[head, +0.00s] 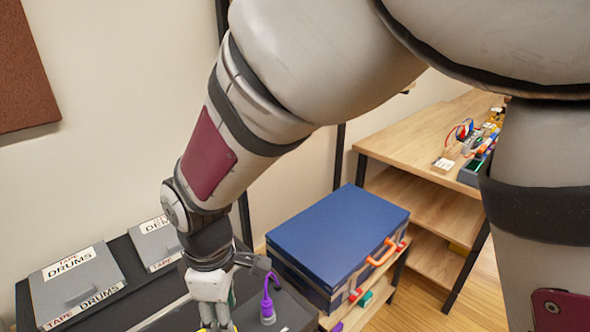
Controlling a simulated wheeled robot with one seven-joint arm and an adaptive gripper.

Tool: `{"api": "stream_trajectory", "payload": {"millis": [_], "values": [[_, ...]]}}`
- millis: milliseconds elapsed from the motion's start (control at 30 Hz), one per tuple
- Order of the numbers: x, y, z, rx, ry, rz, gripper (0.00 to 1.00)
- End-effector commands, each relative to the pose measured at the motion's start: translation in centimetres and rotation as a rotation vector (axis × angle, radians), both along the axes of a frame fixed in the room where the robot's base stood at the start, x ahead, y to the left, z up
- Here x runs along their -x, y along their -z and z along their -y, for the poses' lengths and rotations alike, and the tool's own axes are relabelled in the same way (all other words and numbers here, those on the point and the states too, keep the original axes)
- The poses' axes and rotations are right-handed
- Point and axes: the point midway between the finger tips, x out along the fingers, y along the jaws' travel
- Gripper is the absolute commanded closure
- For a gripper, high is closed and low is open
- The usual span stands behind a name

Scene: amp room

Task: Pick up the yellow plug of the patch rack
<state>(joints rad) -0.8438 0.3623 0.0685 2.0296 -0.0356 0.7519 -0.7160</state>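My gripper (214,316) points down at the bottom edge of the head view, over the dark rack top (290,309). Its fingertips are cut off by the frame, so I cannot tell whether it is open or shut. Small yellow patches (230,327) show at its lower end. I cannot tell whether they are the yellow plug or part of the gripper. A purple plug with a curved cable (267,307) stands upright just right of my gripper. A bit of teal shows behind the gripper.
Grey tape boxes (76,284) labelled DRUMS lie at left. A blue case (338,236) with an orange handle sits on a low shelf right of the rack. A wooden desk (415,142) with coloured cables stands farther right. My arm covers much of the view.

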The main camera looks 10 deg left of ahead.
Motion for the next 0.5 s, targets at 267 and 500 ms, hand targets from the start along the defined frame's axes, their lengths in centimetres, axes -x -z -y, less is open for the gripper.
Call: {"api": "stream_trajectory", "payload": {"millis": [267,500], "values": [[0.1,2.1,0.0,0.001,-0.001,-0.001,0.58],[0.2,5.5,0.3,0.002,0.000,-0.002,0.58]]}}
